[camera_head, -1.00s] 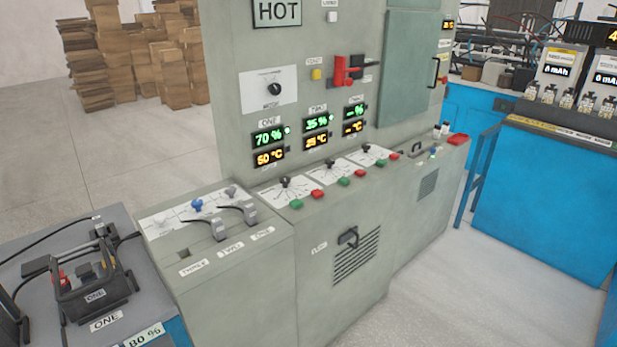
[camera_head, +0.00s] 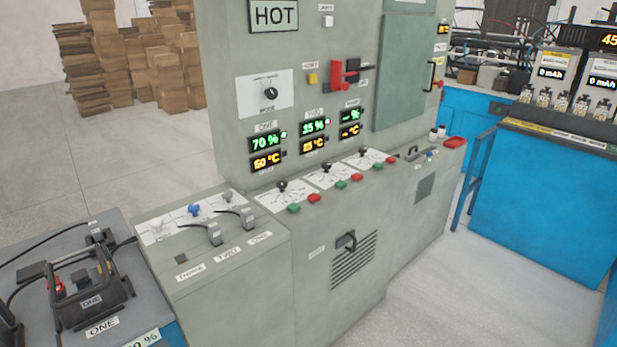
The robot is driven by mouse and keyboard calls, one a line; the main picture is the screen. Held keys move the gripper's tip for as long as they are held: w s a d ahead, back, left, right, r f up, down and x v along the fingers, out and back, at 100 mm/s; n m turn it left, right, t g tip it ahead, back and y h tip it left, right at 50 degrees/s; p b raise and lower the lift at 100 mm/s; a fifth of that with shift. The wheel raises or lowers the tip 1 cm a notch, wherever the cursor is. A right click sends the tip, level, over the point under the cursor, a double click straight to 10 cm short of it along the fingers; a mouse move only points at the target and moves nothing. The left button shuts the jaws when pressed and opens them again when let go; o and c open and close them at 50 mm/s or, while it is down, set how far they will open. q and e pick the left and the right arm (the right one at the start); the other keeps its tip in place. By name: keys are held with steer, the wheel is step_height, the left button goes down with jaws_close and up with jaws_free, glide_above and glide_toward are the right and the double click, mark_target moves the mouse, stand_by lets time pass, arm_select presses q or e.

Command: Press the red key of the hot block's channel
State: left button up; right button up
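The grey cabinet (camera_head: 335,230) carries a HOT sign (camera_head: 275,15) and three display pairs. Channel ONE's display (camera_head: 266,142) reads 70 % above an amber value that looks like 50 °C. Channel TWO's display (camera_head: 314,127) reads 35 % and about 25 °C. Channel THREE's display (camera_head: 350,115) shows dashes. On the ledge below, each channel has a black knob, a green key and a red key. The red keys are the front left one (camera_head: 314,198), the middle one (camera_head: 357,177) and the right one (camera_head: 390,160). Neither gripper is in view.
A battery block labelled ONE (camera_head: 90,295) sits on the bench at left. A lower grey console (camera_head: 205,235) with cable plugs adjoins the cabinet. A red-handled switch (camera_head: 338,80) is on the cabinet face. A blue bench (camera_head: 545,200) stands at right, with clear floor (camera_head: 450,280) in front.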

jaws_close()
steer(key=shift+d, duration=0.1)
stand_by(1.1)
